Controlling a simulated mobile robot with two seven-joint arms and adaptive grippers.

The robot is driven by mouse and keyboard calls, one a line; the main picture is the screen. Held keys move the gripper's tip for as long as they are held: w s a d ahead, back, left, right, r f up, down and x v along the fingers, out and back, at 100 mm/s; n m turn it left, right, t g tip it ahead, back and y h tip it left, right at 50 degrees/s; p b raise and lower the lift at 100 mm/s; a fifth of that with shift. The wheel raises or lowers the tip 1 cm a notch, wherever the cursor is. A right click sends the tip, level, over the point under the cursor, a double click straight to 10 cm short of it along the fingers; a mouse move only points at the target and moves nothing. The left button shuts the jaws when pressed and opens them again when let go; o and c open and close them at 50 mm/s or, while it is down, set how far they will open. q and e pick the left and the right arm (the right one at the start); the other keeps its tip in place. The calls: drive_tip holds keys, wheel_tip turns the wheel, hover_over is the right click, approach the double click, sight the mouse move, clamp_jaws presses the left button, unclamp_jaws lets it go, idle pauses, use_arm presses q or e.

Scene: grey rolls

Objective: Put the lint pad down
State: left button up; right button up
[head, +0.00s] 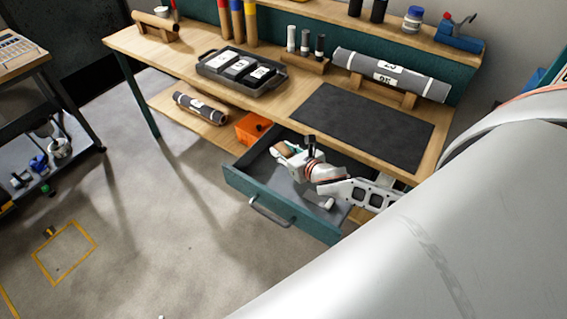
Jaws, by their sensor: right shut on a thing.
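My right gripper (284,152), white with an orange-ringed wrist, is over the open teal drawer (268,205), toward the drawer's left side. It is shut on a small brownish piece, which I take to be the lint pad (290,147); my gripper hides most of it. I cannot tell whether the pad touches the drawer floor. My left gripper is not in view.
The wooden bench (300,84) carries a dark mat (362,125), a black tray (243,72) with labelled items, and a large grey roll (392,74) on a stand. An orange bin (252,128) stands beside the drawer. Much of the drawer floor looks bare.

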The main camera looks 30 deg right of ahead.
sight(283, 169)
drive_tip(key=shift+f, duration=0.85)
wheel_tip(283, 169, down, 3)
drive_tip(key=shift+f+b, duration=0.15)
drive_tip(key=shift+b, duration=0.6)
drive_tip(key=shift+f, duration=0.55)
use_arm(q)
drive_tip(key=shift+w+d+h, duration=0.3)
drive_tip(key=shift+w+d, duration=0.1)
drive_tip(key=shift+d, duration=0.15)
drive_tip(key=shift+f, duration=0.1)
use_arm(e)
drive_tip(key=o, duration=1.2)
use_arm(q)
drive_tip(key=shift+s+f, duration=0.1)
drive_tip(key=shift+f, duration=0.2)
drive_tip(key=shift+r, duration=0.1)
